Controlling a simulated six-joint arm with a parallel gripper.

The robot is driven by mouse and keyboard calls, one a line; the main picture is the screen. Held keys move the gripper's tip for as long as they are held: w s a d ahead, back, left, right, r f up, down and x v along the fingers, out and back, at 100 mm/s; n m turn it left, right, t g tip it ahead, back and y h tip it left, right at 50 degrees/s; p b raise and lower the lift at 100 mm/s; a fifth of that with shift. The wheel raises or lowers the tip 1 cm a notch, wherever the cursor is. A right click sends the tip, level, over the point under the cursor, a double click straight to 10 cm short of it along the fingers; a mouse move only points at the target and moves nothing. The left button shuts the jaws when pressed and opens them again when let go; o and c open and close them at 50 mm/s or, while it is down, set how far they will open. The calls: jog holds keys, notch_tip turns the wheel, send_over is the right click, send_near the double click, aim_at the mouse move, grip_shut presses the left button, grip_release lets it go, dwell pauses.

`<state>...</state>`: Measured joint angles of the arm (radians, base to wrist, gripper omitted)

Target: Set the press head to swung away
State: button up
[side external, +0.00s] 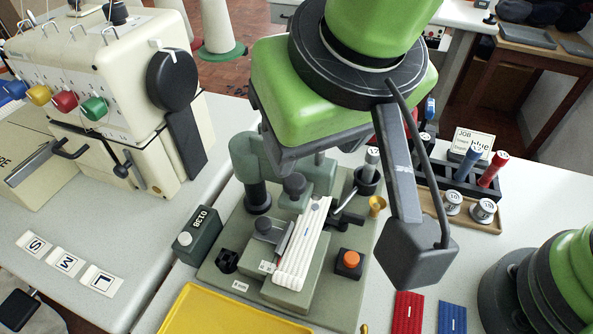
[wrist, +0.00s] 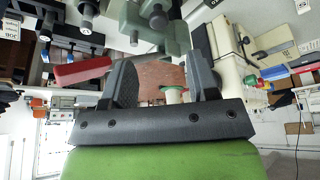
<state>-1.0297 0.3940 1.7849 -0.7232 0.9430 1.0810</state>
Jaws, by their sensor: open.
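The buttonhole machine stands on a grey-green base plate (side external: 225,268) in the side view. Its grey-green press head (side external: 248,152) shows at the dark post (side external: 257,197), partly hidden behind my gripper; I cannot tell exactly which way it is swung. A white ribbed cloth (side external: 303,245) lies on the block in front, with a dark clamp knob (side external: 263,228) beside it. My gripper hangs above the back of the machine. In the wrist view its two dark fingers (wrist: 163,82) stand apart with nothing between them. Grey-green machine parts (wrist: 150,22) show beyond them.
A counter box (side external: 198,235) stands left of the plate and an orange button (side external: 351,259) right. A cream sewing machine (side external: 110,90) fills the left. A yellow tray (side external: 225,312) and red cloth (side external: 407,312) lie in front.

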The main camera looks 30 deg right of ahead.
aim_at(295, 181)
jog(key=x, duration=0.9)
jog(key=shift+f, duration=0.2)
grip_shut()
